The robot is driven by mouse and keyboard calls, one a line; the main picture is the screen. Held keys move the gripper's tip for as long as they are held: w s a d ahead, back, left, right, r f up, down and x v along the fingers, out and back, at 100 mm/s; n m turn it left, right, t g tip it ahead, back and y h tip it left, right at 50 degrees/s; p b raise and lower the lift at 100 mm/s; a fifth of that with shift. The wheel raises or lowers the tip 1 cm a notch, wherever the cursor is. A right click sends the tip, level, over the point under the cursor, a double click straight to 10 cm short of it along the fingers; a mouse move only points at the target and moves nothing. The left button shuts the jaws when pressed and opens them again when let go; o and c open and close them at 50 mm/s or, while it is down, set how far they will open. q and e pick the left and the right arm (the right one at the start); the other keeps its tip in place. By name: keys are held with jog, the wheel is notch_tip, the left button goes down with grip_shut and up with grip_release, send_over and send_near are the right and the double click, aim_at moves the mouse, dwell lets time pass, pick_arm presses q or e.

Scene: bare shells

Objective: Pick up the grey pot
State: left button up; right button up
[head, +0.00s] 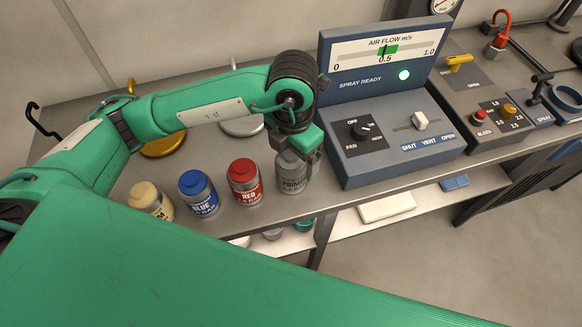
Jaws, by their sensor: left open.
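The grey pot (291,181), labelled PRIMER, stands upright on the metal bench at the right end of a row of pots. My left gripper (300,158) is open and points down right at the pot's top. One finger shows at the pot's right side; the other is mostly hidden. The gripper covers part of the lid, and I cannot tell whether the fingers touch it. My right gripper is not in view.
A red pot (245,184) stands close left of the grey one, then a blue pot (199,195) and a cream-lidded pot (151,201). The spray control box (385,140) stands close on the right. A lower shelf (350,215) holds several items.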

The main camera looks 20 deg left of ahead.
pick_arm(q)
jog(key=f, duration=0.2)
jog(key=f+p, duration=0.1)
jog(key=f, duration=0.1)
jog(key=shift+w+a+p, duration=0.2)
jog(key=shift+p, duration=0.1)
jog(key=shift+f, duration=0.7)
jog(key=c, duration=1.3)
